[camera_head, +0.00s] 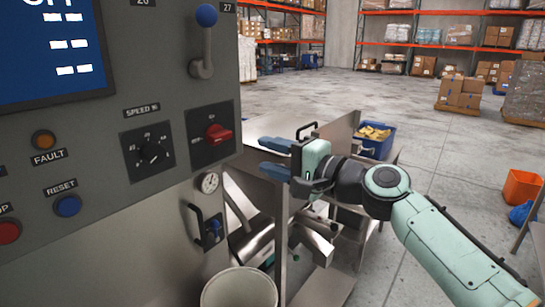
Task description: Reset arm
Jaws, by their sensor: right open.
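My right gripper (262,156) comes in from the right, its two blue fingers apart and pointing left, with nothing between them. It is to the right of a grey control panel (110,190), apart from its controls. The panel carries a blue round button (68,206) labelled RESET. A lever with a blue ball knob (207,15) stands upright at the panel's upper right, its ball at the top. My left gripper is not in view.
The panel also has a blue screen (45,45), an amber FAULT lamp (43,140), a red button (9,231), a SPEED dial (150,152) and a red rotary switch (217,134). Below are a gauge (209,183) and a pale bin (238,290). A blue crate (376,148) stands behind.

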